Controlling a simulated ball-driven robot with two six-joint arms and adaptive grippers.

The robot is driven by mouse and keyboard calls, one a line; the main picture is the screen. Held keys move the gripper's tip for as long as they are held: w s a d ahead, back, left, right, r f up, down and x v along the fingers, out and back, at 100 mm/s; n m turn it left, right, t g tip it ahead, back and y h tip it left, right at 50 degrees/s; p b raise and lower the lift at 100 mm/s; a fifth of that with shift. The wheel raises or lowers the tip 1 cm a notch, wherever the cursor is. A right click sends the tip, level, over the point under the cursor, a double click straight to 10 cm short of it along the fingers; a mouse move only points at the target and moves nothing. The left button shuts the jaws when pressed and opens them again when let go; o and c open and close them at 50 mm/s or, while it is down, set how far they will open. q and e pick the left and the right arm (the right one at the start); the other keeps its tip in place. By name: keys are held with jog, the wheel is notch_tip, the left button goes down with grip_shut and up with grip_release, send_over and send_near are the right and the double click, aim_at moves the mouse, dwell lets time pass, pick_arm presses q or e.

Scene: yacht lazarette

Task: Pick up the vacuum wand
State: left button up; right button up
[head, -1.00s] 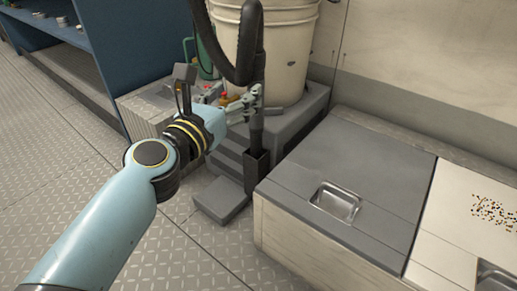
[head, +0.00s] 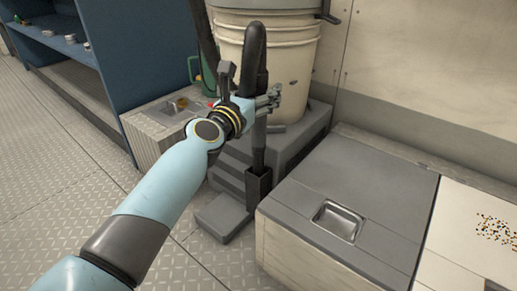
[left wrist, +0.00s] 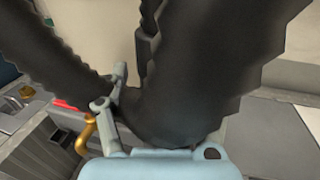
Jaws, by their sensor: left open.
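The vacuum wand (head: 259,148) is a dark upright tube standing in a small black holder (head: 258,183) on the front of a grey stepped unit. A thick ribbed black hose (head: 255,50) loops at its top, in front of the bucket. My left gripper (head: 268,103) is at the upper part of the wand, just below the hose loop, with its fingers open beside it. In the left wrist view the dark hose (left wrist: 190,75) fills the middle, close to the gripper (left wrist: 125,105). It hides one finger, so contact cannot be told. My right gripper is out of view.
A cream bucket (head: 288,62) stands on the grey unit behind the wand. A grey-topped locker (head: 360,185) with a recessed metal latch is close on the right. A blue shelf (head: 105,60) stands at left. Tread-plate floor (head: 60,150) is clear on the left.

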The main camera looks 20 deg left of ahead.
pick_arm(q)
jog(key=c, duration=1.3)
jog(key=shift+r, duration=0.15)
